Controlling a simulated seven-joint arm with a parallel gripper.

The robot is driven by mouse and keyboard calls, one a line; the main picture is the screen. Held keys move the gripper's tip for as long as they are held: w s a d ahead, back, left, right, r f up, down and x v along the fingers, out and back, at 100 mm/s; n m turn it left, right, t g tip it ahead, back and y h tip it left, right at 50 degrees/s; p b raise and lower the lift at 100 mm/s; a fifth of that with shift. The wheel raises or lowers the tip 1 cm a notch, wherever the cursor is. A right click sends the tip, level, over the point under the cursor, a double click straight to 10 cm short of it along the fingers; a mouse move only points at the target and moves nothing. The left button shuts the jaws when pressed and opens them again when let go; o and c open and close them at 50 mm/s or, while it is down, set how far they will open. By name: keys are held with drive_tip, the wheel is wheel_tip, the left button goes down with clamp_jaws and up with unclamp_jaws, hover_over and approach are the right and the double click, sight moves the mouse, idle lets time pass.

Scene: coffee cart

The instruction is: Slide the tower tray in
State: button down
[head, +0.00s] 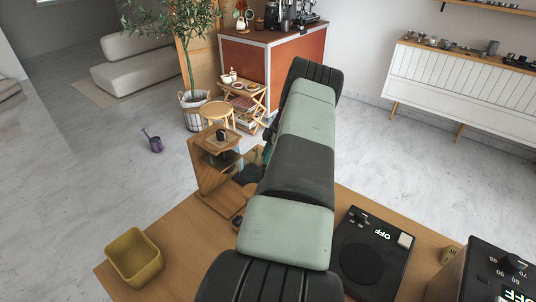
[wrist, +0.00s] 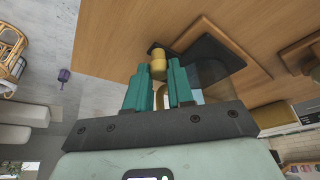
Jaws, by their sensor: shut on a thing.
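The wooden tower (head: 208,187) stands on the wooden table, left of my arm in the head view. A dark tray (head: 252,172) shows beside the tower's open side, partly hidden by my arm. In the wrist view the dark tray (wrist: 218,52) has a brass-coloured knob (wrist: 158,66) at its near end. My gripper's teal fingers (wrist: 158,88) are shut on the knob. In the head view only a little teal of my gripper (head: 266,153) shows beside my arm. How far the tray sits inside the tower is hidden.
A yellow bin (head: 134,257) stands at the table's front left. A black scale (head: 372,250) reading OFF and another black device (head: 490,275) are on the right. A small dark item (head: 221,135) sits on the tower's top. Bare table lies between bin and tower.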

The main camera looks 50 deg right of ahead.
sight(244, 177)
drive_tip(key=a, duration=1.1)
drive_tip(key=shift+a, duration=0.25)
drive_tip(key=c, duration=1.1)
unclamp_jaws()
drive_tip(key=shift+a, duration=0.1)
drive_tip(key=shift+o, duration=0.6)
drive_tip(key=shift+d, duration=0.2)
drive_tip(key=shift+s+d+r, duration=0.1)
drive_tip(key=shift+r, duration=0.15)
drive_tip(key=v, duration=1)
drive_tip(key=shift+r, duration=0.1)
